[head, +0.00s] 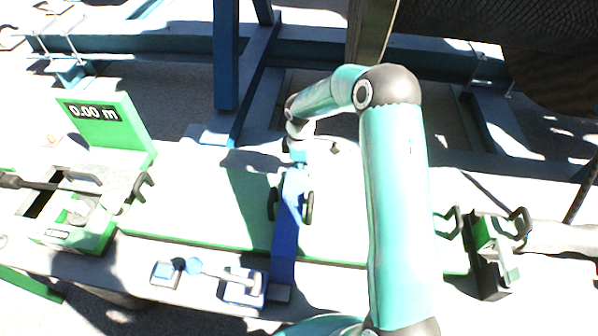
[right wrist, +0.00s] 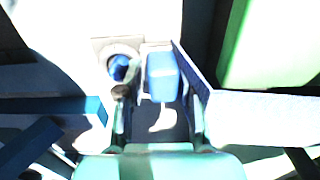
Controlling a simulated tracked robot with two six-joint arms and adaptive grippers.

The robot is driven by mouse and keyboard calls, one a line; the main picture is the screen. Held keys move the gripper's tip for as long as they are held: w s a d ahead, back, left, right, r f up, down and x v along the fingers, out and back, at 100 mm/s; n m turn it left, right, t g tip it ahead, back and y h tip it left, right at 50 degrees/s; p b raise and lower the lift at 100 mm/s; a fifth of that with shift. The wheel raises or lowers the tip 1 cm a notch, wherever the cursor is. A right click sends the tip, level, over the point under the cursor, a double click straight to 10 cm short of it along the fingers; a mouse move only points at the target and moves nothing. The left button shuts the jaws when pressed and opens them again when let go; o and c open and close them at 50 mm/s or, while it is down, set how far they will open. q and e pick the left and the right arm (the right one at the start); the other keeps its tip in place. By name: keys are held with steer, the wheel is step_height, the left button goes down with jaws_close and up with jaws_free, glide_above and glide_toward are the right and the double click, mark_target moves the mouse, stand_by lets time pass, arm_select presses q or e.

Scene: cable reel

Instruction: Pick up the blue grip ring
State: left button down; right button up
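My right gripper (head: 290,205) reaches over the middle of the bench, above a blue bar (head: 284,250). In the wrist view its fingers are apart, with the blue block seen between them, no grip visible.
A green meter reading 0.00 m (head: 105,120) stands at the left. A dark and green clamp (head: 490,255) stands at the right. Blue frame beams (head: 226,60) rise behind the bench.

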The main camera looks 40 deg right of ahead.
jaws_close()
steer(key=shift+r, duration=0.1)
